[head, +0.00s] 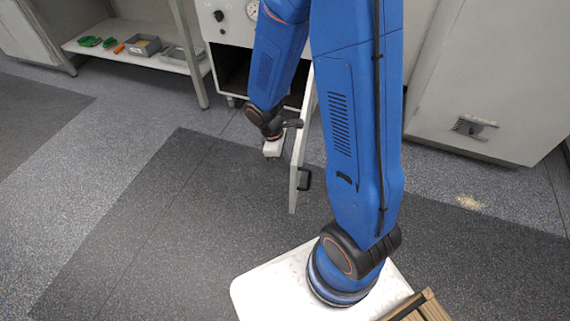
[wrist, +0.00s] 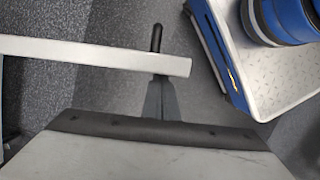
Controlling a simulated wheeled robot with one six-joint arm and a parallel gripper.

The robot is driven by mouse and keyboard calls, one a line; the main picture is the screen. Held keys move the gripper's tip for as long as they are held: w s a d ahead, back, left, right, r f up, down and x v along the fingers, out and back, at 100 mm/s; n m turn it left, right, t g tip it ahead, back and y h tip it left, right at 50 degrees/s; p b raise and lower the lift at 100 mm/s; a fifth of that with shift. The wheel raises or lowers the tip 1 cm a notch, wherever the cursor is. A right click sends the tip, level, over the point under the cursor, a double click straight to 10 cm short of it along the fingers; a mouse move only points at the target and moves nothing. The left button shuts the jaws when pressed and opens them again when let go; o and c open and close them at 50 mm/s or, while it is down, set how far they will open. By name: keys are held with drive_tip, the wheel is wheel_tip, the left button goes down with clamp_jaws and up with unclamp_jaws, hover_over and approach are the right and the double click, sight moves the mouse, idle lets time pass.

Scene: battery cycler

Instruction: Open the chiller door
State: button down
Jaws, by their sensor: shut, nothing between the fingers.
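The chiller door (head: 304,140) is a pale panel standing swung out from the chiller cabinet (head: 228,22), whose dark interior shows behind my arm. A black handle (head: 305,179) is on the door's right face near its free end. My gripper (head: 272,150) is low on the left side of the door, the side away from the handle. In the wrist view the door's edge (wrist: 90,53) crosses the upper left, with the handle (wrist: 157,38) beyond it. My gripper's dark fingers (wrist: 161,88) are shut and empty, close to the door's free end; I cannot tell whether they touch it.
A shelf bench (head: 150,57) with a grey bin and green items stands at the upper left. A large pale cabinet (head: 490,75) stands at the right. A wooden crate edge (head: 415,305) shows at the bottom. The floor left of the door is clear.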

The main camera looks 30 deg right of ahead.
drive_tip(key=shift+r, duration=0.1)
drive_tip(key=v, duration=1.7)
drive_tip(key=shift+r, duration=0.2)
drive_tip(key=s+d+r+m+t+y, duration=0.1)
drive_tip(key=s+d+r+m+t, duration=0.1)
drive_tip(key=s+r+m, duration=0.3)
drive_tip(key=s+d+r+m+t+y, duration=0.1)
drive_tip(key=s+r+m+t, duration=0.3)
drive_tip(key=s+r, duration=0.4)
drive_tip(key=shift+s+d+m, duration=0.35)
drive_tip(key=shift+s+m, duration=0.45)
drive_tip(key=shift+s, duration=1.2)
drive_tip(key=shift+r, duration=0.15)
